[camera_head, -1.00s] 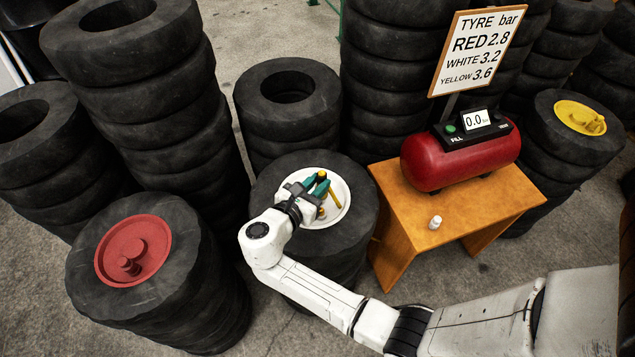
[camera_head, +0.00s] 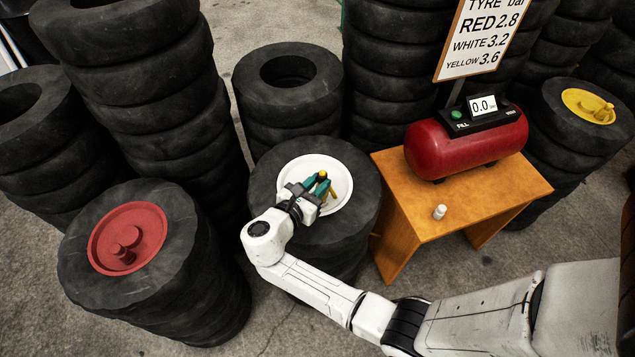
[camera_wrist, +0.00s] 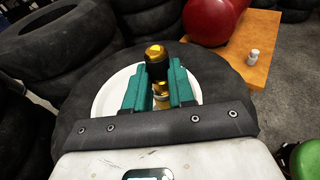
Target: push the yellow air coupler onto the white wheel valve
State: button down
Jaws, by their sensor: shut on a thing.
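The white wheel (camera_head: 341,204) lies flat in the top tyre of the middle stack. My gripper (camera_head: 318,184) is over this wheel, its teal fingers shut on the yellow air coupler (camera_head: 323,174). In the wrist view the coupler (camera_wrist: 156,52) stands upright between the fingers, with a dark band and a gold top. A brass piece (camera_wrist: 162,92) shows under it between the fingers; I cannot tell whether it is the white wheel valve or part of the coupler. Whether the coupler touches the valve is hidden by the fingers.
A red wheel (camera_head: 103,242) on a tyre stack is at left, a yellow wheel (camera_head: 580,98) at far right. A wooden table (camera_head: 480,205) beside the middle stack bears a red compressor (camera_head: 440,152) reading 0.0 and a small white cap (camera_head: 439,212). A sign (camera_head: 484,38) stands behind.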

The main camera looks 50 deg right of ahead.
jog(key=shift+f+b, duration=1)
jog(key=shift+f, duration=0.6)
dwell(0.3)
jog(key=c, duration=0.9)
grip_release()
jog(key=shift+o, duration=0.2)
jog(key=b+v, duration=0.1)
jog(key=v, duration=1)
jog(key=shift+d, duration=0.1)
